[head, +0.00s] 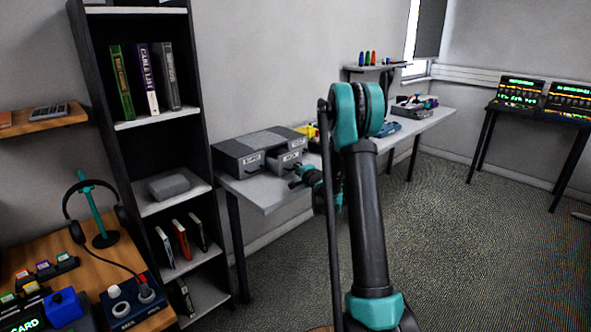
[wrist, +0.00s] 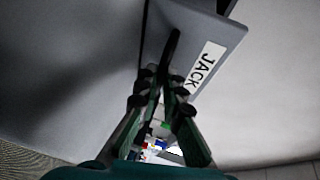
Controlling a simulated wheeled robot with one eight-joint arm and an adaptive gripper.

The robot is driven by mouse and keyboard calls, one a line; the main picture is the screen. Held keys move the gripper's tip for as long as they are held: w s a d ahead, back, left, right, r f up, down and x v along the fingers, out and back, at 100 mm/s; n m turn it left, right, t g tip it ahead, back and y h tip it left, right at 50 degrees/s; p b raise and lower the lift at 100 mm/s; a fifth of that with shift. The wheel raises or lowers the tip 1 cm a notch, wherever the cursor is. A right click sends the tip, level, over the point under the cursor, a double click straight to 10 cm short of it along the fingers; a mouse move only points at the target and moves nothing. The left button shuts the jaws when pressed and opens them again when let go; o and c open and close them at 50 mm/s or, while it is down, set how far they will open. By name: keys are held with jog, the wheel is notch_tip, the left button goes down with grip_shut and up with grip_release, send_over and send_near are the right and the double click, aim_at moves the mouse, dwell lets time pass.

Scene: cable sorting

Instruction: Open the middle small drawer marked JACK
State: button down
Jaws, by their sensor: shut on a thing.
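The JACK drawer (head: 289,160) is in the grey drawer unit (head: 240,147) on the wall table in the head view. Its front stands out from the unit, so it looks partly pulled out. In the wrist view the drawer front (wrist: 208,30) fills the upper middle, with a white JACK label (wrist: 206,68). A dark bar handle (wrist: 172,48) runs down the front. My gripper (wrist: 176,85) is shut on this handle, with a finger on each side. In the head view my gripper (head: 297,181) is small and dark at the drawer front. The drawer's inside is hidden.
Another labelled drawer (head: 252,162), to the left in the unit, looks shut. The light grey table (head: 262,196) runs along the wall, with coloured items further right. A tall dark shelf (head: 147,123) stands left of it. Open carpet (head: 450,230) lies to the right.

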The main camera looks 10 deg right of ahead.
jog(key=s+d, duration=0.1)
jog(key=s, duration=0.1)
jog(key=s+d, duration=0.2)
jog(key=c, duration=1.6)
grip_release()
jog(key=shift+c, duration=0.2)
jog(key=v, duration=1.2)
jog(key=shift+a, duration=0.15)
